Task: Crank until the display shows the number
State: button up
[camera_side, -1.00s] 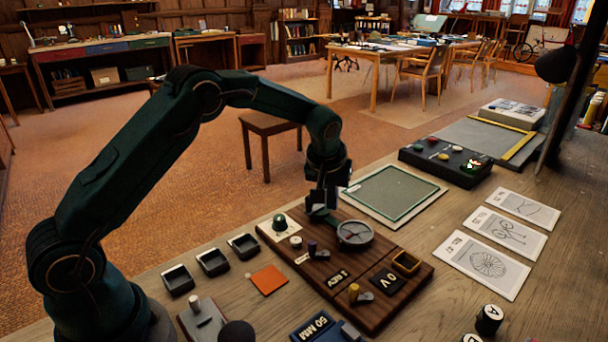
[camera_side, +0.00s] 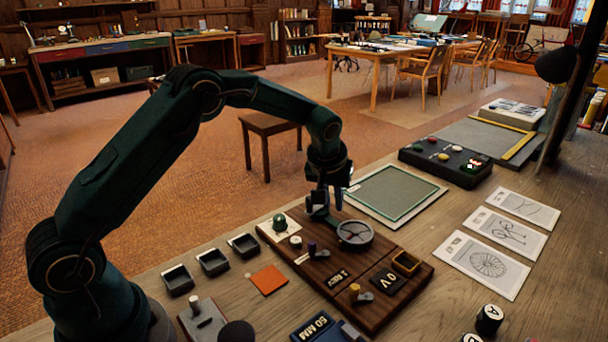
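A dark brown wooden panel (camera_side: 335,262) lies on the bench. A grey spoked wheel (camera_side: 355,233), which looks like the crank, is set near its back edge. Two dark plates with pale characters sit in front of it: one (camera_side: 341,277) is too small to read surely, the other (camera_side: 388,281) seems to show a 0 and a V-like mark. I cannot tell which is the display. My gripper (camera_side: 328,202) points down just above the wheel's back left rim. Its fingers look apart with nothing visible between them. Any crank handle there is hidden or too small to make out.
Small black trays (camera_side: 213,262) and an orange square (camera_side: 269,280) lie left. A framed green board (camera_side: 392,193) lies behind.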

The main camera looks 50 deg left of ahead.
jog(key=shift+s+a, duration=0.15)
jog(key=shift+a, duration=0.15)
jog(key=shift+r, duration=0.45)
jog(key=shift+c, duration=0.4)
jog(key=shift+o, duration=0.4)
jog(key=shift+r, duration=0.35)
jog(key=shift+d+r, duration=0.15)
jog(key=shift+r, duration=2.6)
